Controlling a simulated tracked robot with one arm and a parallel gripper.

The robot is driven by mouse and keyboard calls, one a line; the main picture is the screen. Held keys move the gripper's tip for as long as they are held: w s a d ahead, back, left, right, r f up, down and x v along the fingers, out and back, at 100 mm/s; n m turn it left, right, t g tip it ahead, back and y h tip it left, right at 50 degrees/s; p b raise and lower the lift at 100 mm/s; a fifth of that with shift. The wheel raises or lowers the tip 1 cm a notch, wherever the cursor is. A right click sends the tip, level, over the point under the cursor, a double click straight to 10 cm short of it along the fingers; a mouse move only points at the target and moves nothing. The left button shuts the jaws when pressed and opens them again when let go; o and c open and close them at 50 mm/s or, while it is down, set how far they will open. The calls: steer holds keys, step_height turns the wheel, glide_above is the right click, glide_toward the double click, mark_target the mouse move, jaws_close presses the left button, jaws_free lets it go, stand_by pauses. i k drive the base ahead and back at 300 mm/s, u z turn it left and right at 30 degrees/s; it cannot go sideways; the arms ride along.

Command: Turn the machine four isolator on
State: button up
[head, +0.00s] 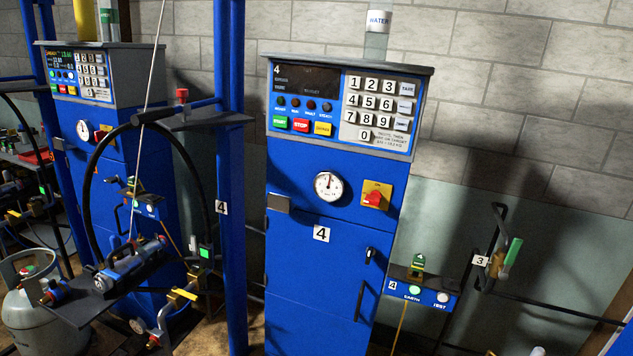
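Machine four is a blue cabinet (300,275) with a white "4" label (321,233) on its front. Its isolator is a red rotary knob (374,199) on a yellow plate (386,187), right of a round white gauge (328,187). The knob's exact angle is too small to read. My gripper does not show in this view, and nothing covers the isolator.
A blue post (230,180) with a "4" label stands left of the cabinet. A black hose (90,170) and a small platform (85,308) are at left. An earth/test box (420,290) and a wall valve (500,255) are at right. Another machine (95,150) at left has a lit display.

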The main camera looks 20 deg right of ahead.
mark_target(374, 199)
steer(key=z, duration=0.3)
steer(key=i, duration=1.3)
steer(key=z, duration=0.7)
